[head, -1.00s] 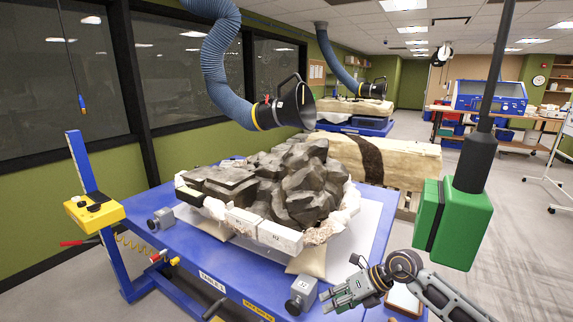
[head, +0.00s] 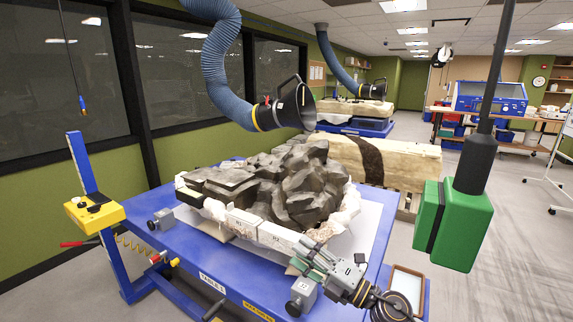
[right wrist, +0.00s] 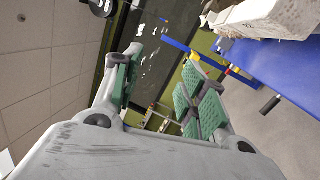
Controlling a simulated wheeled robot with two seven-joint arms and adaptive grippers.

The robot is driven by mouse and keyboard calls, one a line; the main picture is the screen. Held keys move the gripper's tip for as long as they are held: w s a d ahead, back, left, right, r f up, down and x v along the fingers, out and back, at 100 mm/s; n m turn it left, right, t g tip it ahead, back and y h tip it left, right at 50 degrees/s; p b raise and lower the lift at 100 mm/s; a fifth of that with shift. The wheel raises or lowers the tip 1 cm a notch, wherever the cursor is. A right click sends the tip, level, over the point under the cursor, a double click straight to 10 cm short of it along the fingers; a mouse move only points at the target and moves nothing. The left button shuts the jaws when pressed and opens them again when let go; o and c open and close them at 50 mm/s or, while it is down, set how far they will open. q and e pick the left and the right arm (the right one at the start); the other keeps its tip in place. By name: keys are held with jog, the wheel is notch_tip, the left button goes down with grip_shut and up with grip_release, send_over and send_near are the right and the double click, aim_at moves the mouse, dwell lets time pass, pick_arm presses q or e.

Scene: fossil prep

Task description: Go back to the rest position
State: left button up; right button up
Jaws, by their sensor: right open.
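My right gripper (head: 306,255) shows in the head view at the front edge of the blue table, beside the white blocks under the fossil. In the right wrist view its green-padded fingers (right wrist: 160,90) are spread apart with nothing between them. The dark grey fossil rock (head: 290,185) lies in a pale jacket on the blue table (head: 225,275). My left gripper is in neither view.
A green box (head: 452,225) hangs on a dark pole at the right. A black extraction hood (head: 290,108) on a blue hose hangs over the rock. A grey block (head: 302,295) sits at the table's front edge. A wood-framed tray (head: 405,283) lies at the right.

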jog(key=w+d+f+m+t+h, duration=0.1)
jog(key=w+d+m+t+h, duration=0.1)
jog(key=d+m+t+h, duration=1.1)
jog(key=s+d+f+m+g+h, duration=0.2)
jog(key=d+f+m+g+h, duration=0.1)
jog(key=f+m+g, duration=0.25)
jog(key=s+d+f+m+g+h, duration=0.2)
jog(key=d+f+m+g, duration=0.1)
jog(key=f+m+g, duration=0.25)
jog(key=s+a+f+m+g+y, duration=0.1)
jog(key=s+f+m+g, duration=0.1)
jog(key=s+f+g, duration=0.65)
jog(key=s+f+m+g+y, duration=0.15)
jog(key=s+f, duration=0.45)
jog(key=s, duration=0.7)
notch_tip(320, 180, down, 32)
jog(key=s+d+g+h, duration=0.1)
jog(key=d+g, duration=0.1)
jog(key=s+d+f, duration=0.4)
jog(key=s+f, duration=0.6)
jog(key=s+d+f, duration=0.3)
jog(key=s+f, duration=0.7)
jog(key=s, duration=0.1)
jog(key=shift+s+d+f+g+h, duration=0.2)
jog(key=shift+d+f+g+h, duration=0.1)
jog(key=shift+d+f+h, duration=0.1)
